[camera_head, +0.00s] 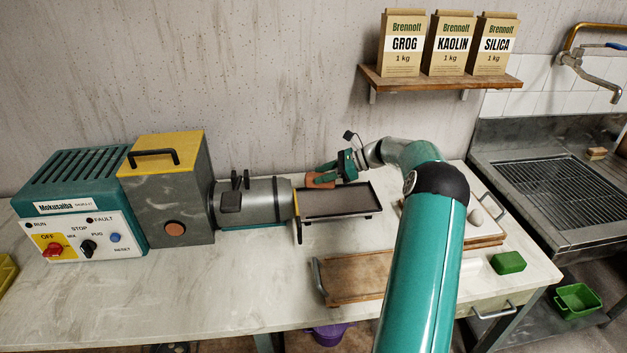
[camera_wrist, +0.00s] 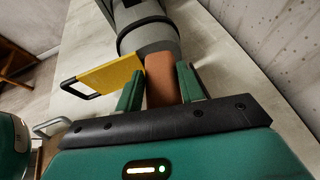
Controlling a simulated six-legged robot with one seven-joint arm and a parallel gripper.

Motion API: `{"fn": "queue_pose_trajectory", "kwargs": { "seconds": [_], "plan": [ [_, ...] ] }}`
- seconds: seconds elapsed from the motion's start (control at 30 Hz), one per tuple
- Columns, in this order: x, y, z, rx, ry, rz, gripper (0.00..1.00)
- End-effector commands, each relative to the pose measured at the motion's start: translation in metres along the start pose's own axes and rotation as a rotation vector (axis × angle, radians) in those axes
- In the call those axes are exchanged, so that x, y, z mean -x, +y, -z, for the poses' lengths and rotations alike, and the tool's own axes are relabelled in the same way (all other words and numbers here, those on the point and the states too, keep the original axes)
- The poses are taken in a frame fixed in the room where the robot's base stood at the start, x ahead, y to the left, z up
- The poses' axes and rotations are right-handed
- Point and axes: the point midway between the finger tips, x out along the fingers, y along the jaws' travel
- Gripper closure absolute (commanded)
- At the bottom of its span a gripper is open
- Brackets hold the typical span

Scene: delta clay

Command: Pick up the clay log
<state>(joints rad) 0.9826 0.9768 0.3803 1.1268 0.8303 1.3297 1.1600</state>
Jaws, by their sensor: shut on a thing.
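The clay log (camera_head: 318,181) is a short reddish-brown piece at the mouth of the pug mill's grey barrel (camera_head: 262,200), over the left end of a black tray (camera_head: 345,201). My gripper (camera_head: 322,174) is shut on the log from the right side. In the wrist view the log (camera_wrist: 162,82) lies between the two green fingers of my gripper (camera_wrist: 160,90), its far end at the grey nozzle. I cannot tell whether the log touches the nozzle or the tray.
A yellow-edged plate (camera_wrist: 108,76) with a black handle stands at the nozzle. A wooden board (camera_head: 352,278) with handles lies in front. A green sponge (camera_head: 508,263) is at the right. A shelf (camera_head: 440,82) with three bags hangs above.

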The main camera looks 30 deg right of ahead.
Motion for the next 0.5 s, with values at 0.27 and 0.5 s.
{"fn": "queue_pose_trajectory", "kwargs": {
  "seconds": [0.27, 0.5],
  "plan": [
    [0.074, -0.018, 0.036, 0.003, 0.000, 0.004, 0.94],
    [0.124, -0.029, 0.060, 0.005, -0.001, 0.001, 0.94]
  ]
}}
